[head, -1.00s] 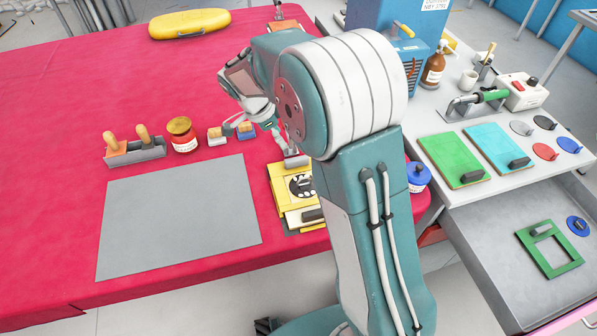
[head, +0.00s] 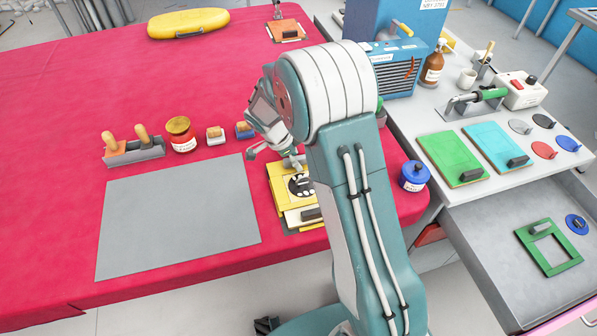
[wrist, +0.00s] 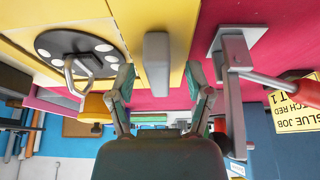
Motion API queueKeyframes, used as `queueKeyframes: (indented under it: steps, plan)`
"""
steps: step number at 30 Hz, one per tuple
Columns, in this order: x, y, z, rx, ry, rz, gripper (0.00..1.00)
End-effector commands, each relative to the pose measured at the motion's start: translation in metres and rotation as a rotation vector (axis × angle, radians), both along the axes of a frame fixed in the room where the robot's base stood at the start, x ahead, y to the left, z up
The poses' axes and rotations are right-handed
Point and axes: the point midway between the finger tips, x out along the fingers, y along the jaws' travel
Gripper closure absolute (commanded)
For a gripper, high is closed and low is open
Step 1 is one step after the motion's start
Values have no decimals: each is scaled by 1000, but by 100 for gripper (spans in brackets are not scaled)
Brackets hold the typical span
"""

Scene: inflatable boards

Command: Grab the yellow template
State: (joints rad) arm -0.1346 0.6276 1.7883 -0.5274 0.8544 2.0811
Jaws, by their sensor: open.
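The yellow template (head: 277,181) lies near the front edge of the red table, right of the grey mat. My arm hides its right part in the head view. In the wrist view its yellow surface (wrist: 180,30) fills the top, with a grey block handle (wrist: 157,62) standing on it. My gripper (wrist: 158,85) is open, its two fingers apart on either side of the handle's line. I cannot tell whether they touch it. A black disc with white dots (wrist: 80,48) lies on yellow, left of the handle. In the head view, my gripper (head: 285,158) is just above the template's far edge.
A grey tool with a red handle (wrist: 235,60) stands close to the right finger in the wrist view. A blue machine (head: 395,75) stands behind.

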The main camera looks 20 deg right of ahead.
Motion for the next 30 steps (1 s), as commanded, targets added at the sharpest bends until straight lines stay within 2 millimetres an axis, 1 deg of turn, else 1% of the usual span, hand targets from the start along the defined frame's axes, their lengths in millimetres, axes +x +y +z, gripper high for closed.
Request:
queueKeyframes:
  steps: [7,8,9,12,24,27,30]
  plan:
    - [0,-1,-2,0,-2,1,34]
    - [0,-1,-2,0,-2,1,43]
    - [0,-1,-2,0,-1,0,61]
    - [0,-1,-2,0,-1,0,100]
    - [0,-1,-2,1,0,0,100]
    - [0,-1,3,0,-1,-1,100]
    - [1,-1,13,1,-4,1,100]
